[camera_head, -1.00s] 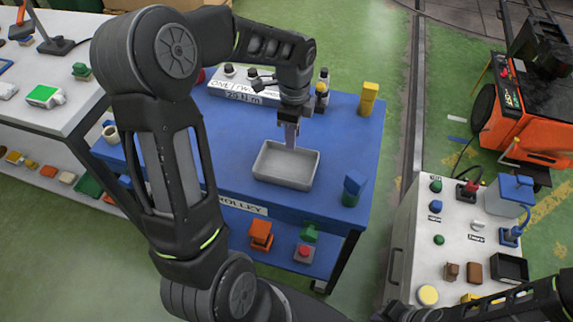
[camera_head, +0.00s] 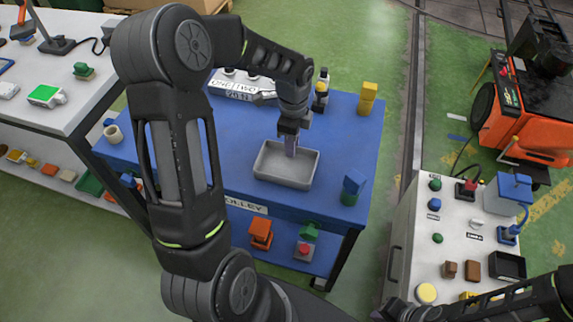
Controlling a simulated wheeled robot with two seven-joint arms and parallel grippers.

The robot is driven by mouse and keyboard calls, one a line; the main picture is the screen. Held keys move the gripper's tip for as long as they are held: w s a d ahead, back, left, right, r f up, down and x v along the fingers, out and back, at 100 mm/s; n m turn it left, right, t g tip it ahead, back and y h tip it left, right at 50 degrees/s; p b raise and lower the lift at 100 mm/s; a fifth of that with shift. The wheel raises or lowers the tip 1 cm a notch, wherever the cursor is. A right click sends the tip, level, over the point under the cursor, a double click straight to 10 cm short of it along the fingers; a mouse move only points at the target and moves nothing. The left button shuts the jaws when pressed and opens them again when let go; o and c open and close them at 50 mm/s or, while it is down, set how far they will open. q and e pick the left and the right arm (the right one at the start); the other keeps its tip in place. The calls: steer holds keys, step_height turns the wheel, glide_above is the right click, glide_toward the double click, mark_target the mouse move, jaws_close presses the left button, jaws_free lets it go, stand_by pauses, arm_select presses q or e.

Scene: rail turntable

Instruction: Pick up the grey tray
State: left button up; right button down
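The grey tray (camera_head: 286,181) is a shallow open rectangular box on the blue top of the trolley (camera_head: 236,178). It looks empty apart from the fingers reaching over it. My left gripper (camera_head: 291,150) points down at the tray's far side, with its fingers at the far rim. Whether the fingers are around the rim or only touching it, I cannot tell. My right arm (camera_head: 490,305) shows at the lower right, and its gripper fingers are not clearly visible.
A green and blue block stack (camera_head: 352,188) stands right of the tray, and a yellow stack (camera_head: 367,98) at the back right corner. A labelled white box (camera_head: 237,84) stands behind. A control cabinet (camera_head: 462,225) is on the right, a white bench (camera_head: 50,85) on the left.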

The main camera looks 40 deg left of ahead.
arm_select(q)
jaws_close()
stand_by(1.2)
